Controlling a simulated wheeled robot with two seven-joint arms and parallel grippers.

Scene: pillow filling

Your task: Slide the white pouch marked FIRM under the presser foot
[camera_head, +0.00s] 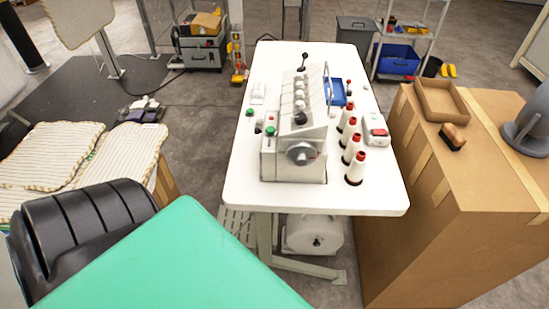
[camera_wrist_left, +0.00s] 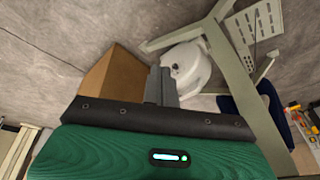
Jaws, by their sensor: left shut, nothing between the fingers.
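I see no white pouch marked FIRM in either view. Cream striped pillow-like pieces (camera_head: 90,157) lie stacked at the left in the head view, and I can read no marking on them. A light grey sewing machine (camera_head: 292,165) stands on the white table (camera_head: 375,190). Its presser foot cannot be made out from here. My left gripper (camera_wrist_left: 160,78) shows in the left wrist view with its narrow grey fingers together and empty, above the floor. I cannot make out its fingers in the head view. My right gripper is in neither view.
Red-topped thread cones (camera_head: 355,168) line the machine's right side, with a blue tray (camera_head: 336,92) behind them. A large cardboard box (camera_head: 430,230) stands close to the table's right. A white motor (camera_head: 315,235), also in the wrist view (camera_wrist_left: 186,66), hangs below the table.

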